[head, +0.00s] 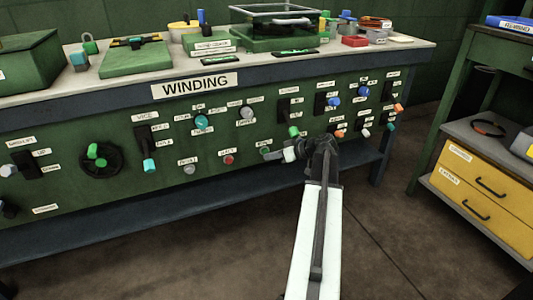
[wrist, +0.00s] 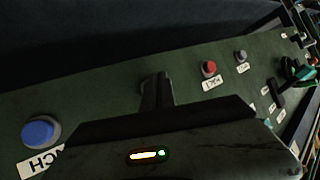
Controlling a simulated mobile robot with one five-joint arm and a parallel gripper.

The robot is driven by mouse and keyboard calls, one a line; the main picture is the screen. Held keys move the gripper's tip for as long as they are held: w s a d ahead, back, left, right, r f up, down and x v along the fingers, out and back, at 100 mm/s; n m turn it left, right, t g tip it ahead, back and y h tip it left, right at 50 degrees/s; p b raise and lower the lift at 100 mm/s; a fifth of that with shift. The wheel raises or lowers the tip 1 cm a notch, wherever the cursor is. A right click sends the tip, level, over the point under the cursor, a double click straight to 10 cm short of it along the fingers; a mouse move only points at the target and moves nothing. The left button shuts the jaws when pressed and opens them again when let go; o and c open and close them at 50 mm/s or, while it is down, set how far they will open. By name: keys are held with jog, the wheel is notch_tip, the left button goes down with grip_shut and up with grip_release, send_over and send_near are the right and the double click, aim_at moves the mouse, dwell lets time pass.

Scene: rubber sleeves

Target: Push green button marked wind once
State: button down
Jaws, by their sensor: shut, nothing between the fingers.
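A small green button (head: 265,151) shows low on the green winding panel, right of the red button, in the head view. Its label is too small or too covered to read. My gripper (head: 277,155) is shut and empty, just right of this button in the picture. I cannot tell whether it touches. In the wrist view, my gripper's dark fingers (wrist: 157,90) point at the panel between a blue button and a red button. No green button shows there; the gripper body may hide it.
The red button (wrist: 209,69) and a grey button (wrist: 241,56) lie right of the fingers, the blue button (wrist: 41,131) left. A green-tipped lever (head: 294,131) stands above my gripper. The bench top (head: 260,54) carries boxes and tools. A yellow drawer unit (head: 490,190) stands right.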

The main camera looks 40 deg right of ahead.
jog(key=shift+w+d+r, duration=0.3)
jog(key=shift+w+r, duration=0.15)
jog(key=shift+w, duration=0.2)
jog(key=shift+s, duration=0.15)
jog(key=shift+s+a+f, duration=0.1)
jog(key=shift+s+a, duration=0.3)
jog(key=shift+s, duration=0.5)
jog(key=shift+s+a, duration=0.35)
jog(key=shift+s, duration=0.5)
jog(key=shift+s+a+f, duration=0.1)
jog(key=shift+s+a, duration=0.3)
jog(key=shift+s, duration=0.5)
